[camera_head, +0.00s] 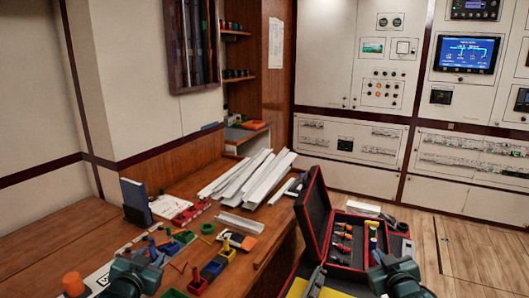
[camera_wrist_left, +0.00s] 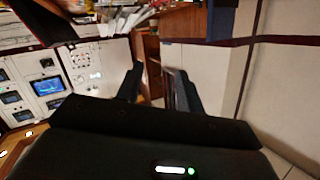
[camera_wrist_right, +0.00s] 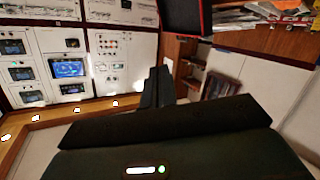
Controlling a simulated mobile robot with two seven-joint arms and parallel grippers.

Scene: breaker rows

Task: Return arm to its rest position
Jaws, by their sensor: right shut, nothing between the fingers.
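My left gripper (camera_head: 138,272) shows at the lower left of the head view, in front of the wooden workbench. In the left wrist view its two dark fingers (camera_wrist_left: 158,88) stand apart with an empty gap between them, so it is open. My right gripper (camera_head: 396,274) is at the lower right of the head view, in front of the open toolbox. In the right wrist view its fingers (camera_wrist_right: 157,88) are together with nothing between them. Neither gripper is seen holding anything.
The workbench (camera_head: 190,185) carries white metal channels (camera_head: 245,180), small coloured bins (camera_head: 211,270) and a dark blue book (camera_head: 136,202). An open black-and-red toolbox (camera_head: 314,212) stands right of it. Breaker panels (camera_head: 350,145) line the back wall. Wooden floor (camera_head: 470,245) is clear at right.

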